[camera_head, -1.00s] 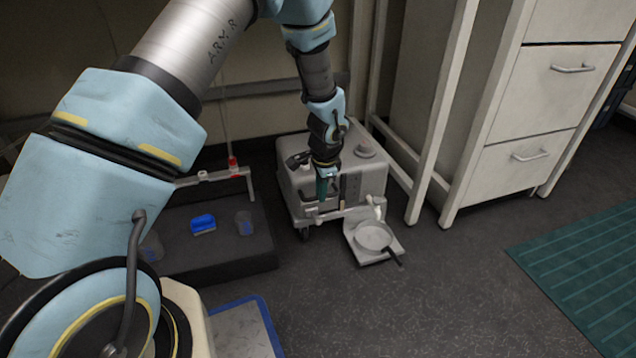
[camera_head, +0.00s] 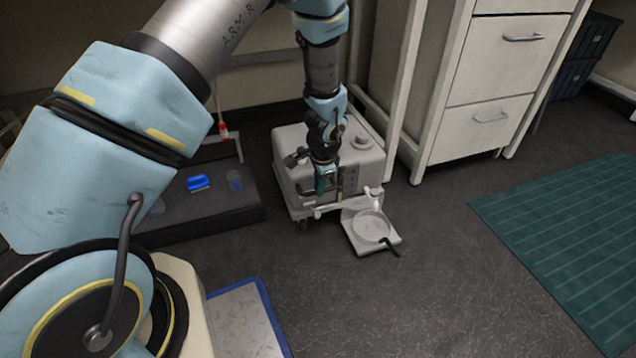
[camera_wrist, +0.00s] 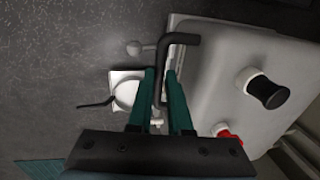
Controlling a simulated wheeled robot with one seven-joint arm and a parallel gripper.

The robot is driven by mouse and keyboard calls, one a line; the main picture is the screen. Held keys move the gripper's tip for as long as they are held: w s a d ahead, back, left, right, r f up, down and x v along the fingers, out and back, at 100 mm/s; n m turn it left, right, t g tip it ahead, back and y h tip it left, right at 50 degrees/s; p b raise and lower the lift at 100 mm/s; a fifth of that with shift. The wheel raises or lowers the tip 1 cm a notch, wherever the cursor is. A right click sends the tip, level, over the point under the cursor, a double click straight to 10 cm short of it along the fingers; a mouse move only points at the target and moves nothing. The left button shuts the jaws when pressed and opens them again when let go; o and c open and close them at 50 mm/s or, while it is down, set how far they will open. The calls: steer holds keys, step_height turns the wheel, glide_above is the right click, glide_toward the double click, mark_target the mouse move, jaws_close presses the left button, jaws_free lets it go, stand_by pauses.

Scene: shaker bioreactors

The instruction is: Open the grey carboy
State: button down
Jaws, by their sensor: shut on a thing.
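The grey carboy (camera_head: 372,165) is a boxy tank standing low on the floor in the head view, with a round cap (camera_head: 362,142) on top. In the wrist view its grey body (camera_wrist: 212,62) fills the right side. My gripper (camera_head: 322,188) is at the carboy's front. In the wrist view my gripper's teal fingers (camera_wrist: 163,75) are shut on a black bent handle (camera_wrist: 182,39), which runs down between them. A black knob (camera_wrist: 268,92) and a red cap (camera_wrist: 230,136) also show on the carboy.
A pale tray with a round pan (camera_head: 370,228) lies on the floor in front of the carboy. A dark platform (camera_head: 215,215) with a blue item (camera_head: 199,183) is at left. A white drawer cabinet (camera_head: 485,110) stands at right. Floor towards the green mat (camera_head: 570,240) is clear.

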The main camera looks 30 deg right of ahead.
steer(key=c, duration=0.8)
jaws_free()
steer(key=shift+c, duration=0.2)
step_height(320, 180, up, 11)
steer(key=s+p, duration=0.2)
steer(key=p, duration=0.1)
steer(key=shift+f+p, duration=0.2)
steer(key=shift+p, duration=0.2)
steer(key=shift+a, duration=0.2)
